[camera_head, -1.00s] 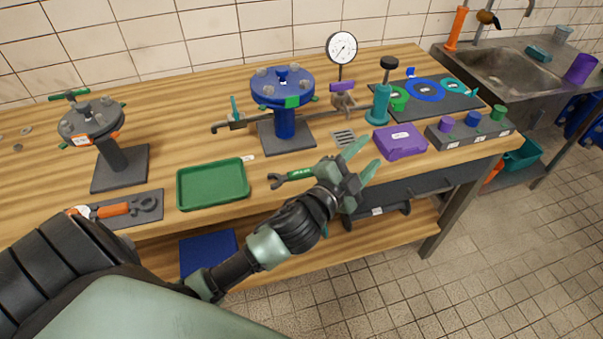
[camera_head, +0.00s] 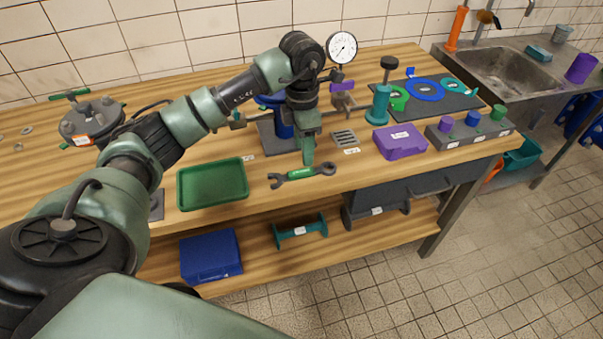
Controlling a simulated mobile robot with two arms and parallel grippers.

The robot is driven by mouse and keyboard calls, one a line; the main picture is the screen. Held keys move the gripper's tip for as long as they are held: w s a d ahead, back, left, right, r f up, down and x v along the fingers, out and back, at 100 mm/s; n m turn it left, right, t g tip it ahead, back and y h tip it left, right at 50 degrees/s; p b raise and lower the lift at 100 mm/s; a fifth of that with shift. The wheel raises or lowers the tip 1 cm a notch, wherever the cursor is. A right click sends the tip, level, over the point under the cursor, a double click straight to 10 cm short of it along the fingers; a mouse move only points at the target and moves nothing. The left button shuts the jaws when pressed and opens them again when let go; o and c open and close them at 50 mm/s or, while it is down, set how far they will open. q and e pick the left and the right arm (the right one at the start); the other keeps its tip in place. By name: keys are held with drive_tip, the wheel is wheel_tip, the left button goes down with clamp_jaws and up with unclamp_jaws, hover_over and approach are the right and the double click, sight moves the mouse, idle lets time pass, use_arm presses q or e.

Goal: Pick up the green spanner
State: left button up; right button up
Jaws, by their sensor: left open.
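The green spanner (camera_head: 301,174) lies flat on the wooden workbench near its front edge, right of the green tray. It has dark grey ends and a green middle. My left gripper (camera_head: 308,158) points down just above the spanner's middle, with its fingertips close over or behind the handle. It is open and holds nothing. Whether the fingers touch the spanner I cannot tell. My right gripper is not in view.
A green tray (camera_head: 180,190) is left of the spanner. A purple box (camera_head: 400,141) and a slotted metal plate (camera_head: 345,138) are to the right. The blue flanged stand (camera_head: 270,135) is behind my arm. A dial gauge (camera_head: 341,47) stands at the back.

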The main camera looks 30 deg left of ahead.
sight(300, 172)
use_arm(q)
drive_tip(key=shift+s+a+f, duration=0.1)
drive_tip(key=shift+a+f, duration=0.1)
drive_tip(key=shift+a, duration=0.2)
drive_tip(key=f, duration=0.2)
drive_tip(key=f+p, duration=0.1)
drive_tip(key=f, duration=0.1)
drive_tip(key=f+p, duration=0.1)
drive_tip(key=f, duration=0.1)
drive_tip(key=shift+s+f, duration=0.2)
drive_tip(key=shift+s, duration=0.05)
drive_tip(key=shift+f+p, duration=0.3)
drive_tip(key=shift+f, duration=0.1)
drive_tip(key=shift+c, duration=0.4)
clamp_jaws()
drive_tip(key=shift+w+r, duration=0.1)
